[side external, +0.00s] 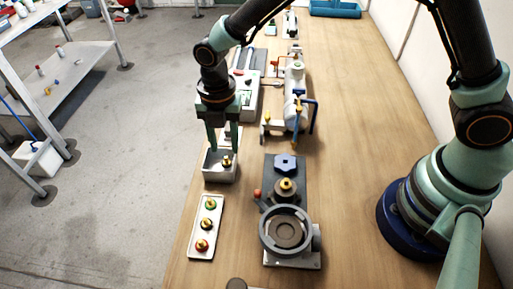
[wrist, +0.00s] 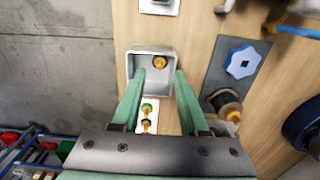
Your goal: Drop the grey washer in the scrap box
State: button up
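The scrap box, an open light-grey metal box (side external: 220,177), stands near the table's left edge; it also shows in the wrist view (wrist: 139,88). A small brass-coloured piece with a dark ring (side external: 227,161) lies inside it, near the far right corner in the wrist view (wrist: 159,62). I cannot tell whether its ring is the grey washer. My gripper (side external: 224,150) is over the box, pointing down. Its green fingers stand wide apart in the wrist view (wrist: 160,79), with nothing held between them.
A white tray (side external: 193,240) holds brass pieces with green, dark and red rings. A valve assembly (side external: 294,100) stands farther back. The table's right side is mostly clear.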

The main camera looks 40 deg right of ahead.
jog(key=shift+r, duration=0.1)
notch_tip(320, 180, up, 12)
dwell(0.6)
jog(key=s+d+r+m+t, duration=0.2)
jog(key=s+d+r+m, duration=0.1)
jog(key=d+m, duration=0.8)
jog(key=s+d+r+m+t, duration=0.3)
jog(key=s+d+m, duration=0.3)
jog(key=d+m, duration=0.5)
jog(key=shift+s+r+m+t, duration=0.15)
jog(key=shift+r+m+t, duration=0.25)
jog(key=shift+m, duration=2.1)
jog(key=shift+r, duration=0.1)
